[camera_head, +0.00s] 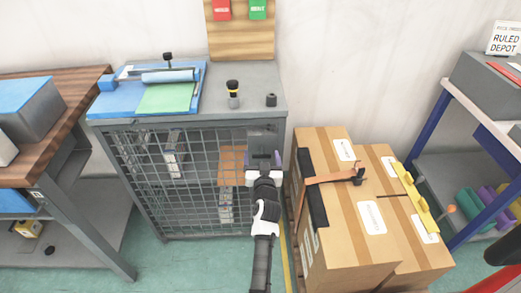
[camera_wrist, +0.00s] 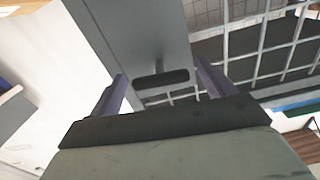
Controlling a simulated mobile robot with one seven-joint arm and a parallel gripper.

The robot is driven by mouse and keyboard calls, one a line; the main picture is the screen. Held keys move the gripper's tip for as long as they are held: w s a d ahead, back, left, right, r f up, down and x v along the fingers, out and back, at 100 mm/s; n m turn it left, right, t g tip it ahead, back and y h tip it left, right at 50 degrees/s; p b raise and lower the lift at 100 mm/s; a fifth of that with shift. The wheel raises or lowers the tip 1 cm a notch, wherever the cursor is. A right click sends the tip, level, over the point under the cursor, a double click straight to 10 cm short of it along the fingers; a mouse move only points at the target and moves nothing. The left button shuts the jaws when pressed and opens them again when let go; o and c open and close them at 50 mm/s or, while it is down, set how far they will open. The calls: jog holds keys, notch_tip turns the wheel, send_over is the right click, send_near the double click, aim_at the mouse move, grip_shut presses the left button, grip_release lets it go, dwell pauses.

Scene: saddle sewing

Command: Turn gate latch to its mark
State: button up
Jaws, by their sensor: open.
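The gate is the wire-mesh front (camera_head: 170,185) of a grey cabinet; it also shows in the wrist view (camera_wrist: 265,42). In the wrist view the latch (camera_wrist: 162,78) is a dark, rounded bar on a short stem, against the grey frame. It lies roughly crosswise between my two fingers. My gripper (camera_wrist: 161,88) is open, with one finger on each side of the latch and visible gaps. I cannot tell how deep the fingers reach around it. In the head view my gripper (camera_head: 263,150) is at the gate's right side and hides the latch. I cannot make out the mark.
Cardboard boxes (camera_head: 335,240) stand close to the right of the cabinet, with an orange strap on top. The cabinet top (camera_head: 215,105) holds a blue tray, a yellow-black tool and a small dark cylinder. A wooden bench (camera_head: 75,85) stands left, a shelf (camera_head: 470,160) right.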

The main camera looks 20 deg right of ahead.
jog(key=shift+w, duration=0.2)
jog(key=shift+r, duration=0.1)
jog(key=shift+s, duration=0.1)
jog(key=c, duration=1)
